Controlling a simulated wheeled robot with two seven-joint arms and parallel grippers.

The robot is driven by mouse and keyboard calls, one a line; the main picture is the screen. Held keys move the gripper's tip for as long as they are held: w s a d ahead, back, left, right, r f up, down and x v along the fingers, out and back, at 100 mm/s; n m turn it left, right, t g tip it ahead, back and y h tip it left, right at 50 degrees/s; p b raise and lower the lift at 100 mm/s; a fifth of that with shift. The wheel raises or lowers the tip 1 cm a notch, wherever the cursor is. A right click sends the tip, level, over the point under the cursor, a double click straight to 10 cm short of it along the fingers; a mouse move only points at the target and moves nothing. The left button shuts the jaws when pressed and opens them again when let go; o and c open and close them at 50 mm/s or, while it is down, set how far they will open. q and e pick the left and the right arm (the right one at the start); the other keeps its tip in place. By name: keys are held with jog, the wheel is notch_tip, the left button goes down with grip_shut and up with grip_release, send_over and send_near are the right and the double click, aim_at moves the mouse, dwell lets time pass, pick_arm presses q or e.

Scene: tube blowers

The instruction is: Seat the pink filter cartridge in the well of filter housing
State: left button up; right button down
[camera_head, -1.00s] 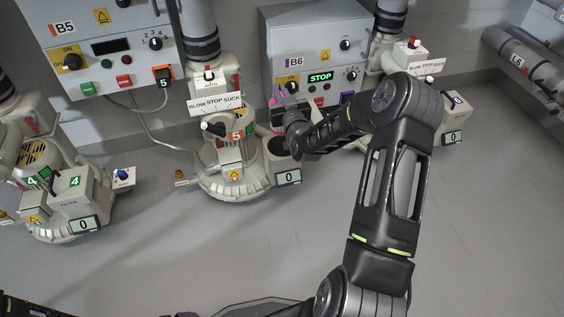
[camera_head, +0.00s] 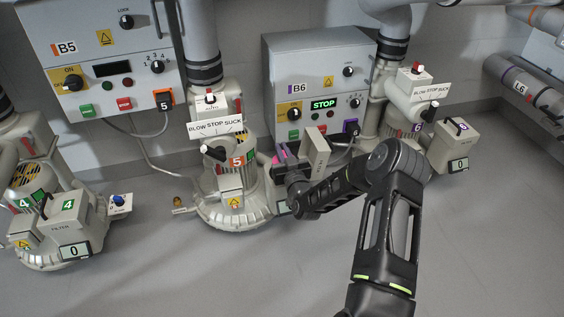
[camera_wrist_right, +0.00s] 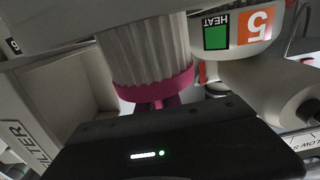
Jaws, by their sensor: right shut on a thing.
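My right gripper (camera_head: 284,168) is shut on the pink filter cartridge (camera_head: 281,155), beside blower 5; only a little pink shows in the head view. In the right wrist view the cartridge (camera_wrist_right: 150,52) has a white pleated body and a pink end ring, with the ring end toward my gripper (camera_wrist_right: 160,108). The filter housing (camera_head: 273,192) of blower 5 is mostly hidden behind my gripper. A beige panel (camera_head: 318,150) stands upright just right of the gripper. The well is hidden, so I cannot tell whether the cartridge's far end is inside it. My left gripper is out of view.
Blower 5 (camera_head: 225,195) stands close on the left of my gripper. Control box B6 (camera_head: 300,78) is behind. Blower 4's closed-looking filter box (camera_head: 70,222) is at far left, and another filter box (camera_head: 457,140) is at right. The floor in front is clear.

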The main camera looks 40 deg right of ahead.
notch_tip(320, 180, down, 4)
jog(key=shift+r+b, duration=0.15)
jog(key=shift+b, duration=0.8)
jog(key=shift+f, duration=0.5)
jog(key=c, duration=1.5)
grip_release()
